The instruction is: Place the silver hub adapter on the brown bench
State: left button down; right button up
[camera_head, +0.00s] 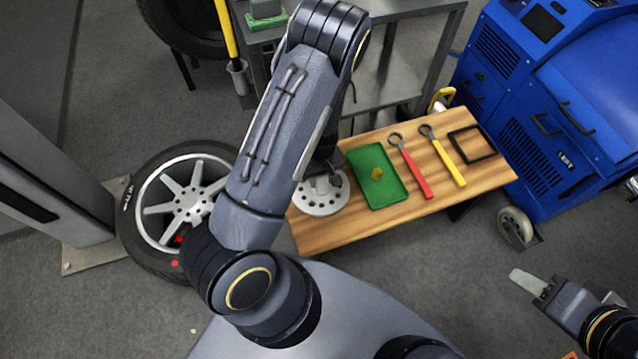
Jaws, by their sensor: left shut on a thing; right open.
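The silver hub adapter (318,203), a round disc with holes, is over the left end of the brown bench (345,232). My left gripper (322,181) is shut on it from above, with my arm covering part of the gripper and the bench's left edge. I cannot tell whether the disc touches the bench top or hangs just above it. My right gripper (533,283) is open and empty at the lower right, over the floor and away from the bench.
On the bench lie a green tray (390,184) with a yellow piece, a red-handled wrench (413,172), a yellow-handled wrench (447,163) and a black frame (456,143). A wheel (150,235) is at left. A blue machine (560,75) stands at right.

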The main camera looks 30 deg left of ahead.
aim_at(319, 184)
pick_arm(q)
jog(key=shift+a+f, duration=0.25)
jog(key=shift+f, duration=0.15)
notch_tip(319, 184, down, 3)
jog(key=shift+r+b, duration=0.1)
jog(key=shift+b, duration=0.35)
jog(key=c, duration=1)
grip_release()
notch_tip(319, 184, up, 12)
jog(key=p, duration=0.3)
jog(key=shift+d+r, duration=0.1)
jog(key=s+d+r+m+t+h, duration=0.25)
jog(key=s+r, duration=0.25)
jog(key=r, duration=0.7)
jog(key=s+d+r+m+t+h, duration=0.1)
jog(key=s+d+r+m+h, duration=0.3)
jog(key=r, duration=0.7)
jog(key=s+r+y, duration=0.1)
jog(key=s, duration=0.1)
jog(key=s+a+r+m+t, duration=0.1)
jog(key=s, duration=0.2)
jog(key=s+a+r+t+y, duration=0.1)
jog(key=s, duration=0.2)
jog(key=shift+s+a+r+m+y, duration=0.1)
jog(key=shift+a+r+m+y, duration=0.1)
jog(key=shift+m+y, duration=0.15)
